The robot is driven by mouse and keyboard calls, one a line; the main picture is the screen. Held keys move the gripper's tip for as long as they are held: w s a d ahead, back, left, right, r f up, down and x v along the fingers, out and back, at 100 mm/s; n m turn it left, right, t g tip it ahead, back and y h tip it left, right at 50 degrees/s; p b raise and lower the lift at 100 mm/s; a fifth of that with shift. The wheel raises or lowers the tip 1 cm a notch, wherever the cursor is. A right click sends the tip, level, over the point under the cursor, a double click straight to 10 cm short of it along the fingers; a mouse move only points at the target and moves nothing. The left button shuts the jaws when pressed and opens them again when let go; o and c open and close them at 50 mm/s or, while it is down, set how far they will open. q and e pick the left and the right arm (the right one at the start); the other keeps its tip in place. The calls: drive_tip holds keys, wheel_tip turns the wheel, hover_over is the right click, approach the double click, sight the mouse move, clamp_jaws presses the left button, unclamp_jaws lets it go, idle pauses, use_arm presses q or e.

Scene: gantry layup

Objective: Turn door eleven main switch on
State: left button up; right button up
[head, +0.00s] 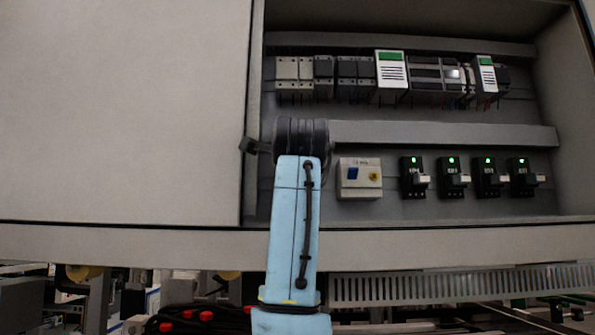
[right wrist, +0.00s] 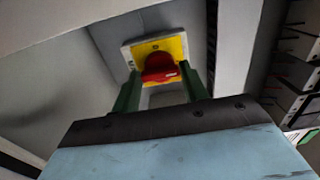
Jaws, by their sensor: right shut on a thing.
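In the right wrist view the main switch is a red rotary handle (right wrist: 158,66) on a yellow plate (right wrist: 177,46) with a pale square surround. My right gripper (right wrist: 160,76) has its two green fingers on either side of the red handle and is shut on it. The handle's exact setting is hard to read from this angle. In the head view my light blue right arm reaches up into the open cabinet (head: 395,207), and its dark wrist hides the switch and the fingers. My left gripper is not in view.
Right of my wrist sit a white device with a blue switch (head: 359,179) and several black breakers (head: 413,178) with green lights. A row of modules (head: 350,78) runs above. A large pale panel (head: 120,110) stands left; the cabinet's lower ledge (head: 450,241) crosses in front.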

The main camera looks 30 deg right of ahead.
idle(0.4)
drive_tip(key=o, duration=1)
drive_tip(key=b+v, duration=0.4)
drive_tip(key=v, duration=0.9)
drive_tip(key=shift+s, duration=0.25)
